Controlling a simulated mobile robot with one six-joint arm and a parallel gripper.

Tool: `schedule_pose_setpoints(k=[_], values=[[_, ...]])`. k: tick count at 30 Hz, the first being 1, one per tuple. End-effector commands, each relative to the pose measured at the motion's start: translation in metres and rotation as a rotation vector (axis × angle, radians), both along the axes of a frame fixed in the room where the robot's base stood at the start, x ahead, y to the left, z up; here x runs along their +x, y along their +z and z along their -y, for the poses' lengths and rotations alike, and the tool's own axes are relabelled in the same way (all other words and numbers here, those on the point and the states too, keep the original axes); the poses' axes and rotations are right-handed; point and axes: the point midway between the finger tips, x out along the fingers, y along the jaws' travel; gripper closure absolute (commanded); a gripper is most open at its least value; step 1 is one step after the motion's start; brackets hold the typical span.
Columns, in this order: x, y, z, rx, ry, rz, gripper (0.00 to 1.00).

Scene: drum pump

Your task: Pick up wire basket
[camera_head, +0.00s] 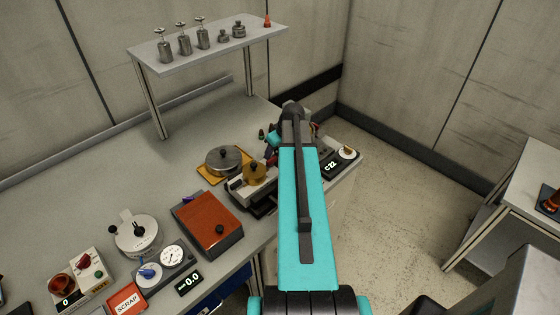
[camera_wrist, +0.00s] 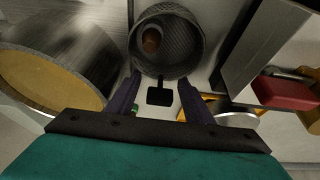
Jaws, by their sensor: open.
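The wire basket (camera_wrist: 185,62) shows at the top middle of the wrist view as a round dark mesh cup with a brown piece (camera_wrist: 152,40) inside. A short stem with a black tab (camera_wrist: 160,96) sticks out from it toward me. My gripper (camera_wrist: 160,82) is open, with one dark finger on each side of the tab and stem. I see a gap between each finger and the tab; the depth between them is hard to judge. In the head view my turquoise arm hides the basket and most of the gripper.
In the wrist view a large metal cylinder (camera_wrist: 75,45) stands close on the left, and a grey block (camera_wrist: 252,45) and red part (camera_wrist: 285,93) are on the right. In the head view a lidded steel pot (camera_head: 222,160) and red box (camera_head: 207,222) stand on the bench.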

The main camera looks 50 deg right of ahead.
Motion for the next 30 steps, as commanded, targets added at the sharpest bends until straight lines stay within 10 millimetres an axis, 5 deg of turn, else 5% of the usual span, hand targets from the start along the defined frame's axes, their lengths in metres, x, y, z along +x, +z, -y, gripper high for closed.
schedule_pose_setpoints(k=[19,27,30], values=[[0.0003,-0.0028,0.0006,-0.001,-0.001,0.0,0.53],[0.0001,-0.0027,0.0008,-0.001,-0.001,0.0,0.99],[0.0002,-0.0026,0.0008,-0.001,-0.001,0.0,0.99]])
